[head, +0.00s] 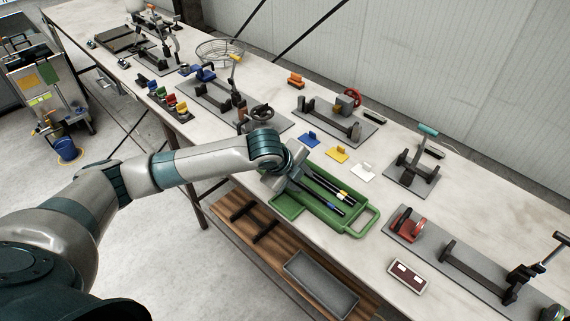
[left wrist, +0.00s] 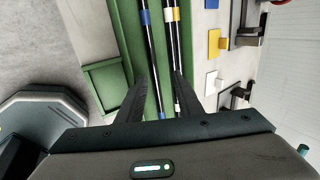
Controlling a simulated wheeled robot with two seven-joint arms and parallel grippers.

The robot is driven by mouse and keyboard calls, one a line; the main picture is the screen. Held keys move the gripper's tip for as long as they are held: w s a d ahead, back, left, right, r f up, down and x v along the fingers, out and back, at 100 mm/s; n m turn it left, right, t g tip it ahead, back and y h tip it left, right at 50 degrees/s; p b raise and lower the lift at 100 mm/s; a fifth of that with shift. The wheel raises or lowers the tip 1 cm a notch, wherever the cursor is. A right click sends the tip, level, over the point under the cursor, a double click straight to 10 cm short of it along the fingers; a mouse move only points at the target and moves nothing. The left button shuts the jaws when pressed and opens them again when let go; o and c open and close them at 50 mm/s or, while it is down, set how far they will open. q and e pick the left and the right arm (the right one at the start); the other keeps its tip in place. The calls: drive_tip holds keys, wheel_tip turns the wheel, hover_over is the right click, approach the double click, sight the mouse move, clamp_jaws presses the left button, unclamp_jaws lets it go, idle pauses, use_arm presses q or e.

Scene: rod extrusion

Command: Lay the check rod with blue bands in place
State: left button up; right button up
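The blue-banded check rod (head: 328,205) is a thin dark rod lying in the green tray (head: 362,222). Its blue bands also show in the left wrist view (left wrist: 146,17). Beside it in the tray lie dark rods with yellow and white bands (head: 341,194). My left gripper (left wrist: 160,80) is over the near end of the tray, pointing down along the rods. Its two fingers are apart, with the blue-banded rod visible between them and not clasped. In the head view the wrist hides the rods' near ends. My right gripper is out of view.
A long fixture with a red part (head: 408,225) and a small two-window box (head: 408,276) are to the right.

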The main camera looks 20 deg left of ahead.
use_arm(q)
drive_tip(key=b+v, duration=0.3)
drive_tip(key=v, duration=1.1)
drive_tip(key=shift+d+r, duration=0.2)
drive_tip(key=shift+r, duration=0.05)
drive_tip(key=shift+w, duration=0.2)
